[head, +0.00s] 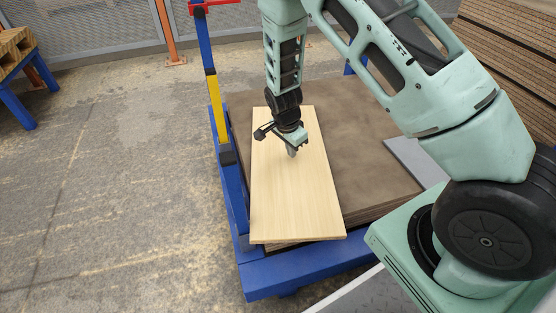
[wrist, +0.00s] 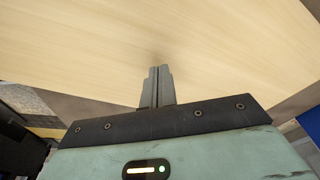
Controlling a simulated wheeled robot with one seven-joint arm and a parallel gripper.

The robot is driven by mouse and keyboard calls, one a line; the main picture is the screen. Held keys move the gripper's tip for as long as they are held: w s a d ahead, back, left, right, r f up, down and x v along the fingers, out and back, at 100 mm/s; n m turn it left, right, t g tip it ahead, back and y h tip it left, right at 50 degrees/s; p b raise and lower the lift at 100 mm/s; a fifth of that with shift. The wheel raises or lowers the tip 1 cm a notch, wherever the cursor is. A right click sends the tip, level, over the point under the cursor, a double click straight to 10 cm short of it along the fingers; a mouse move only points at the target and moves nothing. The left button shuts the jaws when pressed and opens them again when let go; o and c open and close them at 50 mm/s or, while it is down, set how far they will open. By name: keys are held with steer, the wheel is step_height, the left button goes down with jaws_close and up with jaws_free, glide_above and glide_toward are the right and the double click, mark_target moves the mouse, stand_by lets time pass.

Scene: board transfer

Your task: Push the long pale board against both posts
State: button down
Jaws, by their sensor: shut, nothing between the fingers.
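The long pale board (head: 292,205) lies flat on a stack of brown boards on a blue cart, along its left side. Its near end overhangs the stack slightly. A blue post (head: 207,50) with a yellow section and black pads rises at the cart's left edge, near the board's left long edge; contact there is unclear. My gripper (head: 291,152) points down over the far half of the board, fingers shut and empty. In the wrist view the closed fingertips (wrist: 156,72) are over the pale board (wrist: 70,45); whether they touch it is unclear.
The brown stack (head: 370,165) has bare surface right of the pale board. The blue cart frame (head: 300,270) runs along the front and left. A blue-legged bench (head: 35,75) stands far left. Stacked boards (head: 510,50) stand back right. The floor left is clear.

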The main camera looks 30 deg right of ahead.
mark_target(273, 170)
steer(key=shift+a+f, duration=0.15)
steer(key=shift+f, duration=0.5)
steer(key=shift+s+f, duration=0.1)
steer(key=shift+f, duration=0.1)
steer(key=a+p, duration=0.1)
steer(key=a, duration=0.2)
steer(key=s+a+p, duration=0.1)
steer(key=a+p, duration=0.1)
steer(key=a, duration=0.1)
steer(key=shift+s+a, duration=0.2)
steer(key=shift+a, duration=0.05)
steer(key=shift+s+a+f, duration=0.1)
steer(key=shift+a, duration=0.15)
steer(key=shift+r+p, duration=0.8)
steer(key=shift+p, duration=0.2)
